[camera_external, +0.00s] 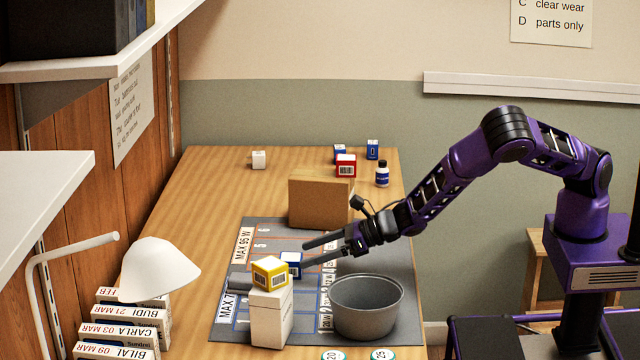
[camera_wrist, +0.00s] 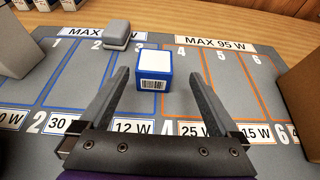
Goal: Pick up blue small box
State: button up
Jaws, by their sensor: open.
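A small blue box (camera_wrist: 154,69) with a white top and a barcode on its near side sits on the grey mat (camera_wrist: 140,108) in the wrist view. In the external view the blue small box (camera_external: 291,262) is partly hidden behind a yellow box (camera_external: 270,271). My gripper (camera_wrist: 157,76) is open, with one finger on each side of the blue box. The fingers appear apart from it, with a gap on both sides. In the external view my gripper (camera_external: 303,254) reaches in low from the right.
The yellow box sits on a white box (camera_external: 270,318). A grey bucket (camera_external: 367,306) stands near my gripper, and a brown carton (camera_external: 318,203) behind it. Other blue boxes (camera_external: 372,149), a red box (camera_external: 346,165) and a bottle (camera_external: 382,174) stand at the back. A grey block (camera_wrist: 117,33) lies beyond the blue box.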

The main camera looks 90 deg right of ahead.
aim_at(291, 264)
jog(key=x, duration=0.4)
jog(key=shift+w+a+f, duration=0.2)
jog(key=shift+a+f, duration=0.2)
jog(key=shift+f, duration=0.05)
jog(key=shift+w+f, duration=0.15)
jog(key=shift+w, duration=0.35)
jog(key=c, duration=1.5)
